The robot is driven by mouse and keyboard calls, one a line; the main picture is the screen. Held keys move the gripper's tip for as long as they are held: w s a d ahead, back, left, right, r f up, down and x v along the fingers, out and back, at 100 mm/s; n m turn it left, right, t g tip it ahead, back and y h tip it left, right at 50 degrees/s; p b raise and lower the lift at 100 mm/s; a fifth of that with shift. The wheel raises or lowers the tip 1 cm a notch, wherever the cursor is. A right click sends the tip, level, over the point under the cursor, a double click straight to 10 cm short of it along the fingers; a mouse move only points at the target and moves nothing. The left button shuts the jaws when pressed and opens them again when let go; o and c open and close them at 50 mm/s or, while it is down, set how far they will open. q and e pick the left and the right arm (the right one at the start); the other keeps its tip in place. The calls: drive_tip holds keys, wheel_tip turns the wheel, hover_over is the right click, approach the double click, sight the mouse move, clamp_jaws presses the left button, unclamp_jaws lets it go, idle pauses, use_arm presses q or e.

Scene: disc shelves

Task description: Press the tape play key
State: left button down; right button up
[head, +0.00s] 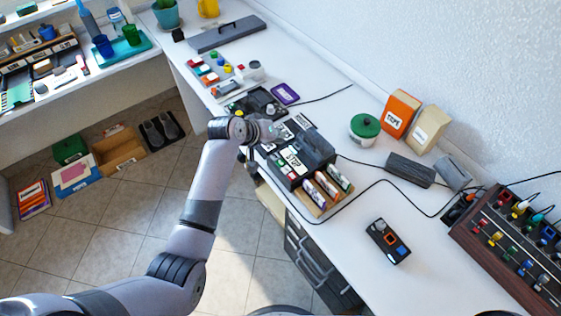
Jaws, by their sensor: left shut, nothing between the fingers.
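The dark tape machine (318,147) sits on the white desk near its left edge. A key marked STOP (293,160) faces up on its near side. Other white labels (284,133) show beside my gripper, but they are too small and partly covered to read, so I cannot tell which marks the play key. My left gripper (270,130) is shut and empty at the far left end of the machine. It hides part of that end, and I cannot tell whether it touches a key. My right gripper is not in view.
A wooden rack of cassettes (325,188) stands against the machine's near side. A black box with buttons (387,240) lies nearer on the desk. A green-lidded tin (365,127) stands behind, and a cable crosses the desk. A wooden panel of coloured knobs (505,245) stands right.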

use_arm(q)
drive_tip(key=b, duration=0.7)
hover_over(278, 161)
wheel_tip(278, 161, down, 6)
drive_tip(key=shift+f, duration=0.2)
wheel_tip(278, 161, down, 2)
drive_tip(key=shift+f+b, duration=0.1)
drive_tip(key=shift+b, duration=0.5)
drive_tip(key=shift+f, duration=0.1)
drive_tip(key=shift+f, duration=0.15)
drive_tip(key=shift+f, duration=0.25)
drive_tip(key=shift+f, duration=0.45)
idle(0.7)
drive_tip(key=shift+r, duration=0.1)
drive_tip(key=shift+r+p, duration=0.8)
drive_tip(key=shift+p, duration=0.15)
